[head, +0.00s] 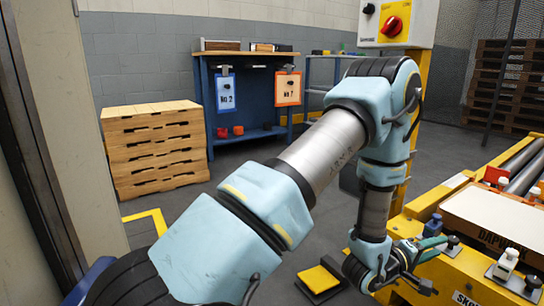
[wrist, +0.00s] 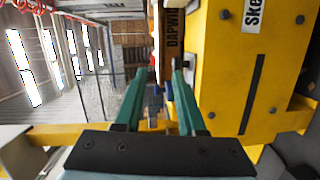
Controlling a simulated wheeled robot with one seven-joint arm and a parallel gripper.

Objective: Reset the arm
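My arm reaches across the head view, bent at the elbow, with its wrist hanging down at the right. My gripper (head: 428,250) is beside the yellow machine frame, its teal fingers pointing right. In the wrist view my gripper (wrist: 155,85) shows two teal fingers apart with nothing held between them. The yellow machine (wrist: 235,70) lies close to the right finger. Part of the machine in the head view (head: 455,280) is just below and right of the gripper.
A roller conveyor (head: 522,165) and a box marked DAPWITH or similar (head: 490,215) are at right. A yellow post carries a control box with a red switch (head: 393,25). A black-yellow pedal (head: 319,279) is on the floor. Stacked wood (head: 155,150) and a blue bench (head: 205,95) stand behind.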

